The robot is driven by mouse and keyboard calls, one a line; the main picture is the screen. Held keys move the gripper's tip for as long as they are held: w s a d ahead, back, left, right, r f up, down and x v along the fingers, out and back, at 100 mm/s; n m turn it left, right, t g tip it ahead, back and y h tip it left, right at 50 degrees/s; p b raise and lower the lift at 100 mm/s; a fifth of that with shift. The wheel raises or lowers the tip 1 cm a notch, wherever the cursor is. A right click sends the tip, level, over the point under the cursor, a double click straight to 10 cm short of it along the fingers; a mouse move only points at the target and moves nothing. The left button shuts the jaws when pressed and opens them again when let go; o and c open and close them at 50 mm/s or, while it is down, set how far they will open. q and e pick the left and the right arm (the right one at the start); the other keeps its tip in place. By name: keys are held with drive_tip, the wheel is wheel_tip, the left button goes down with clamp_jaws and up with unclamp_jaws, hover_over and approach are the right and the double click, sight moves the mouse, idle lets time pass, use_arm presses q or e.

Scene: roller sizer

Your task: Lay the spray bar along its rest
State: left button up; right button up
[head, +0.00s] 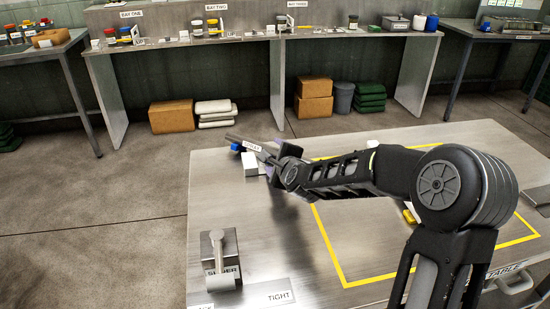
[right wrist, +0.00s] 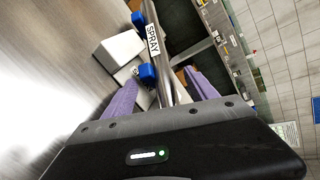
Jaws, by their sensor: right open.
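The spray bar (right wrist: 150,20) is a grey metal rod with a white SPRAY tag, and it shows in the head view (head: 232,138) at the table's far left corner. Its rest appears as white blocks (right wrist: 120,47) with blue pieces (right wrist: 147,72); in the head view a white block (head: 250,164) shows under the bar. The bar runs beside the blue pieces; I cannot tell whether it is seated in them. My right gripper (right wrist: 160,92) is open, its purple fingers apart on either side of the bar's near end. In the head view my gripper (head: 271,162) partly hides the bar. My left gripper is out of view.
The steel table (head: 235,195) has a yellow outlined area (head: 325,235) under my right arm. A metal fixture with a lever (head: 221,262) stands at front left. A long bench (head: 180,32) with bay signs stands behind, with boxes (head: 172,116) below. Mid-left tabletop is clear.

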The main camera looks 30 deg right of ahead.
drive_tip(key=shift+s+a+f, duration=0.15)
drive_tip(key=shift+a+f, duration=0.05)
drive_tip(key=shift+f, duration=0.45)
drive_tip(key=shift+s+r, duration=0.1)
drive_tip(key=shift+s, duration=0.05)
drive_tip(key=v, duration=0.3)
drive_tip(key=r+v, duration=0.1)
drive_tip(key=v, duration=0.3)
drive_tip(key=shift+s+b, duration=0.1)
drive_tip(key=shift+b, duration=0.3)
drive_tip(key=shift+d+r, duration=0.1)
